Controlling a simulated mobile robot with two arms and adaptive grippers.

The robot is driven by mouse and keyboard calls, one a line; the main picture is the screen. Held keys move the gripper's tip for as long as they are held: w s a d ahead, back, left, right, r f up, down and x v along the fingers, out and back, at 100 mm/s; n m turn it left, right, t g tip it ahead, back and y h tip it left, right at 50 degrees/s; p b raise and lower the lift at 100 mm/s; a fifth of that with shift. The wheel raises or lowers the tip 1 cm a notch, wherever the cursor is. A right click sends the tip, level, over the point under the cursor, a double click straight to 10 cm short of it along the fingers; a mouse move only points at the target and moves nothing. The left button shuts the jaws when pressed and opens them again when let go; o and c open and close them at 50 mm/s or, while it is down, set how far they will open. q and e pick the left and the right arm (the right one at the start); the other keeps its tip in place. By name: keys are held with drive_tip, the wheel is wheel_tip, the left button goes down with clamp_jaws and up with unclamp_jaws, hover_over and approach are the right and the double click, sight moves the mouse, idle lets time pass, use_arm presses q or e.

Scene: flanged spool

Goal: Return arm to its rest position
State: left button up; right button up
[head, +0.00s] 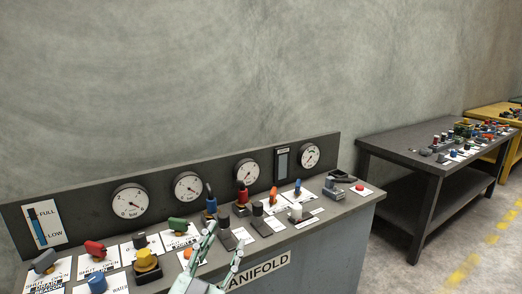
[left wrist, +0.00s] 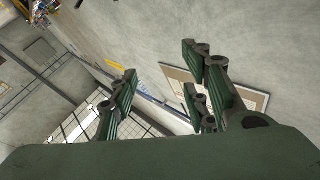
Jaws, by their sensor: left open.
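My left gripper (head: 222,243) shows at the bottom middle of the head view, in front of the manifold panel's counter. Its pale green fingers are spread apart with nothing between them. In the left wrist view the same gripper (left wrist: 160,90) has its dark green fingers wide apart and empty, with the wall and floor of the room beyond. My right gripper is in neither view.
The manifold bench (head: 330,240) carries knobs, levers and labels, with round gauges (head: 130,201) on its back board. A yellow knob (head: 146,260) stands left of my gripper. A dark table (head: 400,152) with small parts stands at the right. Open floor lies between them.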

use_arm(q)
drive_tip(key=s+a+f+n+g+y, duration=0.35)
drive_tip(key=s+a+f, duration=0.2)
drive_tip(key=f, duration=0.45)
drive_tip(key=s+a+f+n+g+y, duration=0.25)
drive_tip(key=s+a+f+g, duration=0.3)
drive_tip(key=f, duration=0.55)
drive_tip(key=s+a+f+m+g, duration=0.1)
drive_tip(key=s+f+g, duration=0.35)
drive_tip(key=s, duration=0.45)
drive_tip(key=s+f+g, duration=0.3)
drive_tip(key=s+f, duration=0.2)
drive_tip(key=s, duration=0.4)
drive_tip(key=s+f+g, duration=0.1)
drive_tip(key=s+f, duration=0.2)
drive_tip(key=f, duration=2.4)
drive_tip(key=s+a+f+g+p, duration=0.1)
drive_tip(key=s+a+f, duration=0.2)
drive_tip(key=s+f, duration=1.1)
drive_tip(key=shift+s+a+f+m, duration=0.2)
drive_tip(key=shift+s+f+m, duration=0.15)
drive_tip(key=shift+s, duration=0.85)
